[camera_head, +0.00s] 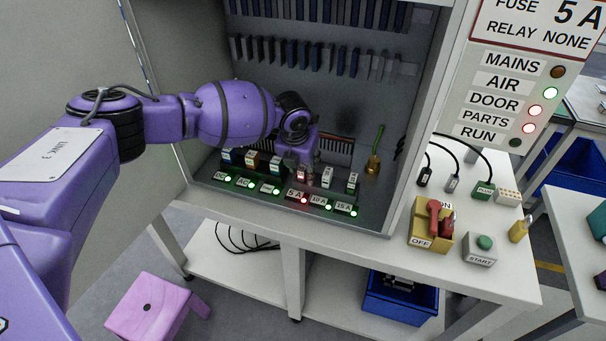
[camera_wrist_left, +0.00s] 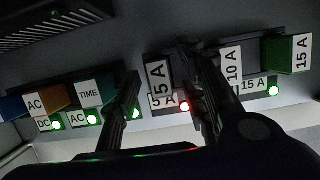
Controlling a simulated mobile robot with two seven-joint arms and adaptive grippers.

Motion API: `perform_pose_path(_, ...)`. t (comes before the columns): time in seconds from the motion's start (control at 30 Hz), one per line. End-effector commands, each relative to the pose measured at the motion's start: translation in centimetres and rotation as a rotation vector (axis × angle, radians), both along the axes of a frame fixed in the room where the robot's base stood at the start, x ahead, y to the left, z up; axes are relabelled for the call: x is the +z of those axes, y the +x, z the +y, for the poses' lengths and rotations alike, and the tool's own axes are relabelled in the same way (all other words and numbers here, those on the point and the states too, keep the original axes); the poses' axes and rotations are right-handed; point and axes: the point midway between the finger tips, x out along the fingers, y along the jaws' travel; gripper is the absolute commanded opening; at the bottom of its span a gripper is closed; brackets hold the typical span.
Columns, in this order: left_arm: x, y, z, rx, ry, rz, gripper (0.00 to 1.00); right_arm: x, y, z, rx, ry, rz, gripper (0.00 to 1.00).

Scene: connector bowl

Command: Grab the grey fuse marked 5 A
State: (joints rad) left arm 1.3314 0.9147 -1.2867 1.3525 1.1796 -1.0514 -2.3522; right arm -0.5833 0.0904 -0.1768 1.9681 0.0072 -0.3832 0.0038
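The fuse marked 5 A (camera_wrist_left: 158,84) stands upright in its slot, above a 5 A tag with a red light beside it. Its white label faces the left wrist camera, and its body looks dark in the shade. In the head view the fuse (camera_head: 301,175) is partly covered by my left gripper (camera_head: 298,158). In the left wrist view the gripper (camera_wrist_left: 160,72) is open, one finger left of the fuse and the other close on its right. Whether the right finger touches the fuse is unclear. My right gripper is not in view.
The fuses marked 10 A (camera_wrist_left: 231,66) and 15 A (camera_wrist_left: 288,54) stand close to the right. Relays marked AC (camera_wrist_left: 38,102) and TIME (camera_wrist_left: 90,93) stand to the left.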

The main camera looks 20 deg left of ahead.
Motion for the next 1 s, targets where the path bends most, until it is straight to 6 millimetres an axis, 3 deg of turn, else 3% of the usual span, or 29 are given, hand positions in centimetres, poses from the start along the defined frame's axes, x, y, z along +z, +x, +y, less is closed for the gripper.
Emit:
perform_pose_path(0.07, 0.0, 0.0, 0.0, 0.000, 0.000, 0.000, 0.36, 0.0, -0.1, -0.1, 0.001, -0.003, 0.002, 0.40)
perform_pose_path(0.33, 0.0, 0.0, 0.0, 0.000, 0.000, 0.000, 0.01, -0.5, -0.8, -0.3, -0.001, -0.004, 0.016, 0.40)
perform_pose_path(0.77, 0.6, 0.0, 0.0, 0.000, 0.000, 0.000, 0.00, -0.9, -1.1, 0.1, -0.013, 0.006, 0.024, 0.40)
perform_pose_path(1.0, 3.8, -0.6, 0.1, -0.002, 0.001, 0.000, 0.00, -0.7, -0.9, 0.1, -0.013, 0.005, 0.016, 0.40)
